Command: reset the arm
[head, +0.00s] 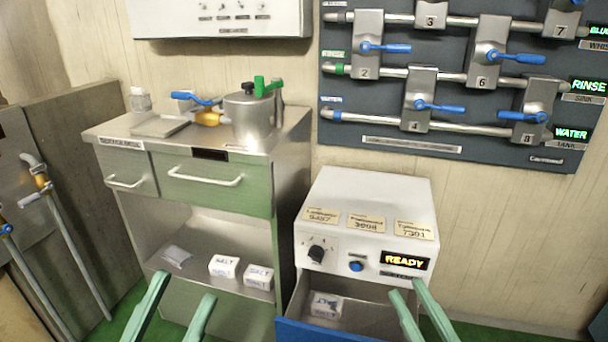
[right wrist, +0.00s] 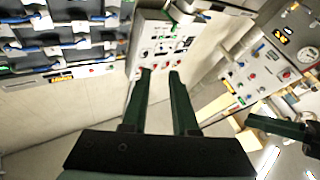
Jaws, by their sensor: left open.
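My left gripper (head: 184,287) is at the bottom of the head view, in front of the cabinet's lower shelf. Its two pale green fingers are apart with nothing between them. My right gripper (head: 408,289) is at the bottom right, in front of the white READY machine. Its fingers are also apart and empty. The right wrist view shows the right gripper (right wrist: 160,74) open, its dark green fingers pointing toward a wall panel. Both arms are mostly out of the head view.
The READY machine (head: 364,192) has an open blue-front drawer (head: 330,330) holding a SALT block (head: 325,306). The cabinet (head: 245,200) bears a kettle (head: 250,118); two SALT blocks (head: 224,267) (head: 259,277) sit on its shelf. A valve panel (head: 455,105) hangs behind.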

